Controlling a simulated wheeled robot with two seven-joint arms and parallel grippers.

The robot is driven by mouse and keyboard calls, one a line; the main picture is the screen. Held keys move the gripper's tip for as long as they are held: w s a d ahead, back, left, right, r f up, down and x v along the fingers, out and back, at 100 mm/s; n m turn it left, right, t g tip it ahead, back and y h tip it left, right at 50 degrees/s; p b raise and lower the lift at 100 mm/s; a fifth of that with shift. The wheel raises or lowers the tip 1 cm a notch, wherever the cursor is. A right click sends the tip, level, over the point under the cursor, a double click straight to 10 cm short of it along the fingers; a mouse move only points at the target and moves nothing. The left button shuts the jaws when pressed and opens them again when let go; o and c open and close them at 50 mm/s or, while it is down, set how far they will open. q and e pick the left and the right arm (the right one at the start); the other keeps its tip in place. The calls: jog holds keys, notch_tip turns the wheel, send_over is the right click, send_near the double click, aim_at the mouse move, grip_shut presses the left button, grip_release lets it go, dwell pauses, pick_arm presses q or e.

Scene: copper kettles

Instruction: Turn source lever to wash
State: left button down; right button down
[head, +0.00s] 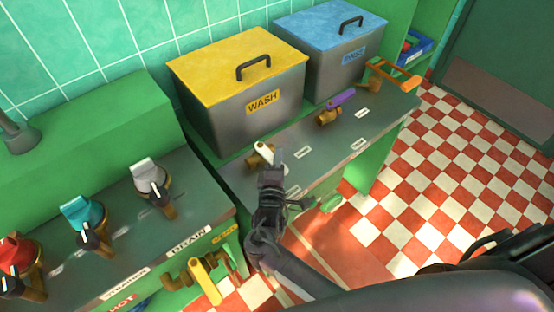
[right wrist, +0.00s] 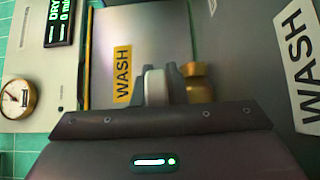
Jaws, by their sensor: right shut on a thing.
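The white lever (head: 263,151) sits on a brass valve (head: 253,161) on the grey bench top, in front of the yellow-lidded bin marked WASH (head: 238,92). My right gripper (head: 272,160) is shut on the white lever and partly hides it in the head view. In the right wrist view the lever (right wrist: 157,86) stands between the two fingers, with its brass valve (right wrist: 198,82) just right of them. A white label reading WASH (right wrist: 300,58) lies on the bench to the right in that view. My left gripper is not in view.
A purple-handled brass valve (head: 335,104) and an orange lever (head: 398,75) are farther along the bench. A blue-lidded bin (head: 335,60) stands behind them. A white, a teal (head: 82,213) and a red valve are at left, with a yellow lever (head: 205,281) below. Checkered floor lies right.

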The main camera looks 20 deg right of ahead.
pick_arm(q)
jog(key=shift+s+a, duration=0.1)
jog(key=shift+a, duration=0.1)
pick_arm(e)
jog(key=shift+f, duration=0.1)
jog(key=c, duration=1.8)
grip_release()
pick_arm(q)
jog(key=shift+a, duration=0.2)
pick_arm(e)
jog(key=shift+o, duration=0.4)
jog(key=shift+a, duration=0.1)
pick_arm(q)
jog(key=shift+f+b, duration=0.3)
pick_arm(e)
jog(key=v, duration=0.7)
jog(key=shift+s+a, duration=0.2)
jog(key=shift+s, duration=0.15)
